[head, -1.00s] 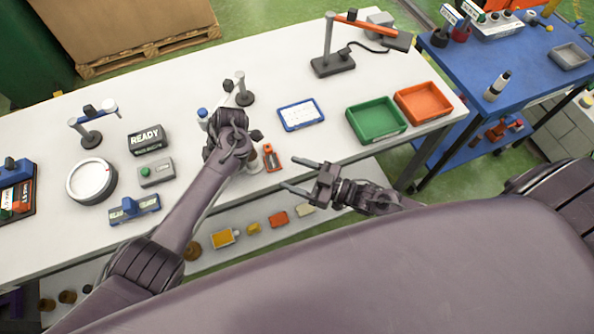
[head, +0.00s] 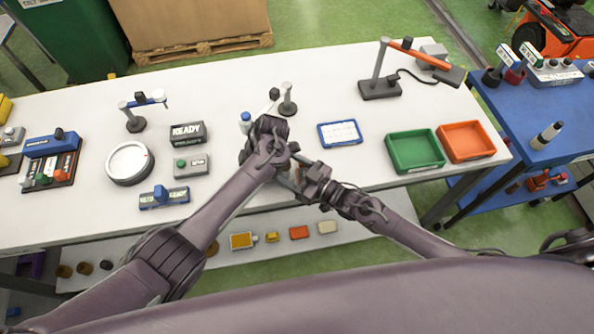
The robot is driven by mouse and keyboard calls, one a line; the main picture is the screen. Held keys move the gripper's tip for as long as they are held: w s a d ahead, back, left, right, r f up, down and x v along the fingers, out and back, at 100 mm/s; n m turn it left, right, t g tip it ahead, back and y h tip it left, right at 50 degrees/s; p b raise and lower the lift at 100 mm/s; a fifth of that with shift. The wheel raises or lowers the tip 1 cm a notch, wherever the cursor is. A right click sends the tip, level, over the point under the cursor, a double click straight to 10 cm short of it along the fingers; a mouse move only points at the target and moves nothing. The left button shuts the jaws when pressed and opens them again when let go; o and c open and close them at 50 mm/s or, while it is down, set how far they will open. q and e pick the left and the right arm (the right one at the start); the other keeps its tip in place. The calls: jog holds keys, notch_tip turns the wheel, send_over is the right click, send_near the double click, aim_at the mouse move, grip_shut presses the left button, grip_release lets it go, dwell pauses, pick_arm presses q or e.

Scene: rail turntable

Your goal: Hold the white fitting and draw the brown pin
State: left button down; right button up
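My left gripper (head: 262,150) is over the front middle of the white table, pointing down. The wrist covers its fingertips, so I cannot see what lies between them. My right gripper (head: 290,168) has its fingers right beside the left gripper, at its right side. Its fingertips overlap the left gripper in the picture, and I cannot tell whether they touch anything. The white fitting and the brown pin are not clearly visible. Only a small pale patch shows between the two grippers, too small to identify.
A blue-capped bottle (head: 245,122) and a small dark stand (head: 288,106) are just behind the grippers. A blue-framed card (head: 340,134), a green tray (head: 415,152) and an orange tray (head: 466,142) lie to the right. A READY box (head: 187,133) and a round dial (head: 130,163) are left.

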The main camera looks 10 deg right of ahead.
jog(key=shift+c, duration=0.3)
jog(key=shift+w, duration=0.1)
jog(key=c, duration=0.9)
jog(key=shift+r, duration=0.1)
jog(key=shift+r, duration=0.7)
